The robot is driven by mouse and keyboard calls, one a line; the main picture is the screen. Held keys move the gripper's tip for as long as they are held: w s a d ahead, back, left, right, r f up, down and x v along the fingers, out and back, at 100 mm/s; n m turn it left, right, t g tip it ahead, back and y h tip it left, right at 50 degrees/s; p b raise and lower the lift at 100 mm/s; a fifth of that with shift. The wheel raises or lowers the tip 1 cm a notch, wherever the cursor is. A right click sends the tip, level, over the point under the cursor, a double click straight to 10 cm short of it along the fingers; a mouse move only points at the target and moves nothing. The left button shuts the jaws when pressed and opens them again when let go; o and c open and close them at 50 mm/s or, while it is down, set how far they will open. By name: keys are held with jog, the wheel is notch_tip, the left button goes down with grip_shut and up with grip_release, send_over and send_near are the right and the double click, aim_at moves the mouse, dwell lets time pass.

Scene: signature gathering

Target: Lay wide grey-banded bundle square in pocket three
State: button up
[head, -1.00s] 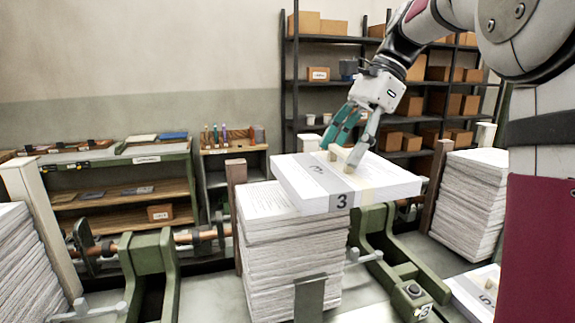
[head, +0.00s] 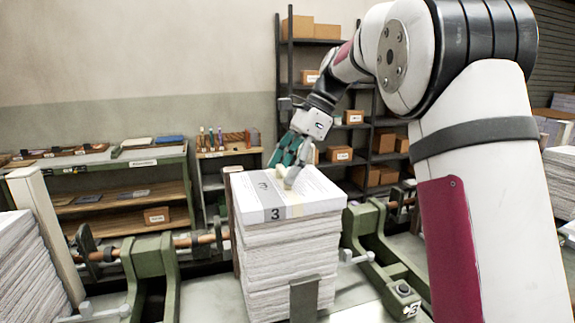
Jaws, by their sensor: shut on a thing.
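The wide bundle (head: 312,196) is white paper with a grey band (head: 273,203) marked 3 on its front face. It lies flat and about square over a tall paper stack (head: 290,255) in the middle pocket. I cannot tell whether it fully rests on the stack or hangs just above. My gripper (head: 284,172), with teal and grey fingers, is over the bundle's top and shut on a small pale grip piece (head: 281,175) there. The fingers partly hide that piece. A small number plate (head: 411,310) sits at the pocket's right front; its digit is hard to read.
Green metal frames (head: 152,262) flank the stack, with a copper-coloured bar (head: 188,240) behind. An upright metal plate (head: 304,298) stands at the stack's front. Another paper stack (head: 30,265) is at far left. Shelves with boxes (head: 340,155) stand behind; my arm covers the right side.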

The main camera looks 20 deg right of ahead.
jog(key=shift+f, duration=0.1)
jog(key=o, duration=1.9)
jog(key=shift+o, duration=0.2)
jog(key=b+v, duration=0.2)
jog(key=v, duration=1)
jog(key=shift+b, duration=0.35)
